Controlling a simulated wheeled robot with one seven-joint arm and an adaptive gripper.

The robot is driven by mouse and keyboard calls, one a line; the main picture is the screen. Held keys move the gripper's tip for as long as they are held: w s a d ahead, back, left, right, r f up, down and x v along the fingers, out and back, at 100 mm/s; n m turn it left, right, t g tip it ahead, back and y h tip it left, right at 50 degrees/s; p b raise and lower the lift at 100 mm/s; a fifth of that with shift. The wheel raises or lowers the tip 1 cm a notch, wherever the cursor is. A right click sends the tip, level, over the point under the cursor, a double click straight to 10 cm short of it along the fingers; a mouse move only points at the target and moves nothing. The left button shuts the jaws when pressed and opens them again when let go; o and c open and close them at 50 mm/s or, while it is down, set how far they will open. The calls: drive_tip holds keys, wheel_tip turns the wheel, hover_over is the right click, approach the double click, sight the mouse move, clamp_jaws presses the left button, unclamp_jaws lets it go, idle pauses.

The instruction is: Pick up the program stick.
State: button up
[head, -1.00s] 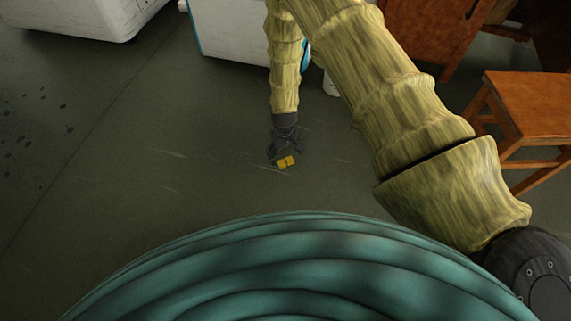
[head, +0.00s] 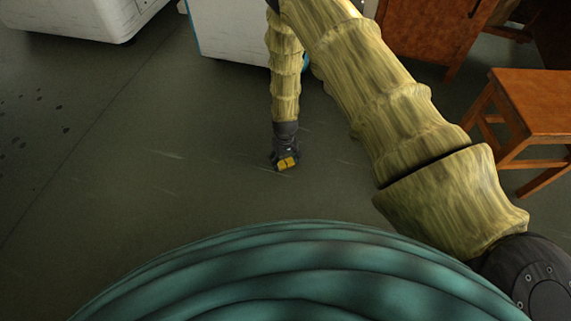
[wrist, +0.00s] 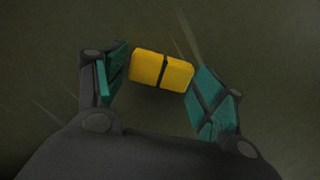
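The program stick appears to be the small yellow block (wrist: 161,71) with a dark band across its middle. In the wrist view it lies between the tips of my gripper's two fingers, with their teal pads to its left and right. My gripper (wrist: 163,77) is open around it, with narrow gaps at the sides; whether a pad touches it is hard to tell. In the head view the yellow block (head: 287,163) shows at the end of my gripper (head: 286,160), low over the floor. The dark fingers partly hide it there.
The dark green floor (head: 130,180) around my gripper is clear. A white cabinet (head: 228,30) stands behind my arm, and another white unit (head: 85,20) is at the upper left. A wooden stool (head: 540,105) and a wooden cabinet (head: 430,35) stand at the right.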

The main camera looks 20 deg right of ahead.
drive_tip(key=c, duration=0.6)
drive_tip(key=shift+r, duration=0.15)
